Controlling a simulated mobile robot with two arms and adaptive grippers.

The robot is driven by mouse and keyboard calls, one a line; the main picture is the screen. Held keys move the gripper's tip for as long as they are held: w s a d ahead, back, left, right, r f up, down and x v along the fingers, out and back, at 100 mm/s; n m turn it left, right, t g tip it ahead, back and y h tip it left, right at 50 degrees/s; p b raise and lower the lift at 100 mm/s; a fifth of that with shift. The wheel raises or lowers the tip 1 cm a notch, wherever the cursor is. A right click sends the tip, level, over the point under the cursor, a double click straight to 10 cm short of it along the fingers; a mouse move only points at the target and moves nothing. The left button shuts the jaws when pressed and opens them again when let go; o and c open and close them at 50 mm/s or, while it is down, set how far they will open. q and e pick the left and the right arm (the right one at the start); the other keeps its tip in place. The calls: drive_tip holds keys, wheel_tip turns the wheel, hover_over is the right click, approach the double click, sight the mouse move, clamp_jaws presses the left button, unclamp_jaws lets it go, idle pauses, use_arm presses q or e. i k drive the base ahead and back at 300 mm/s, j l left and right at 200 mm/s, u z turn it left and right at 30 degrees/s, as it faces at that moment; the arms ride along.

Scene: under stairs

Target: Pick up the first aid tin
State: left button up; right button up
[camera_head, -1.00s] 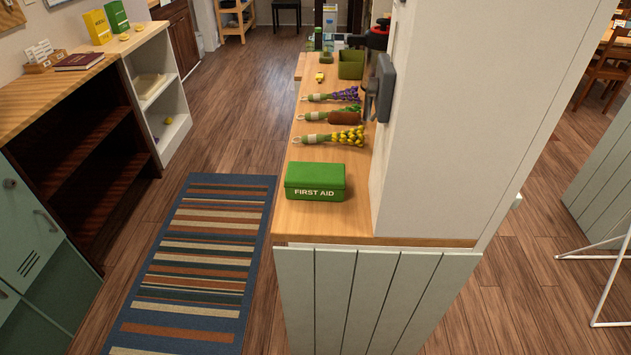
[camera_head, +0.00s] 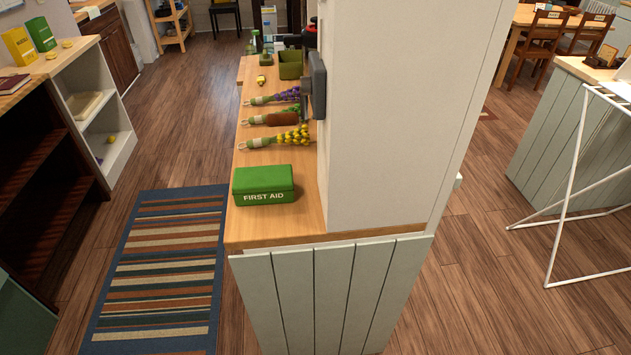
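The first aid tin (camera_head: 263,185) is a green box with white "FIRST AID" lettering on its front side. It lies flat and shut near the front end of a narrow wooden counter (camera_head: 262,231), left of a white wall. Neither of my grippers shows in the head view.
Behind the tin lie several dried flower bundles (camera_head: 275,139) and a green bin (camera_head: 290,65). The white wall (camera_head: 390,130) blocks the counter's right side. A striped rug (camera_head: 160,265) lies on the floor to the left, by dark shelves (camera_head: 40,170). A white rack (camera_head: 565,205) stands at right.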

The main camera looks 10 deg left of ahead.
sight(266, 184)
drive_tip(key=i+j+z, duration=0.2)
drive_tip(key=j+z, duration=0.25)
drive_tip(key=i+j+z, duration=0.1)
drive_tip(key=j+z, duration=0.75)
drive_tip(key=j, duration=0.15)
drive_tip(key=j+z, duration=0.45)
drive_tip(key=k+j, duration=0.05)
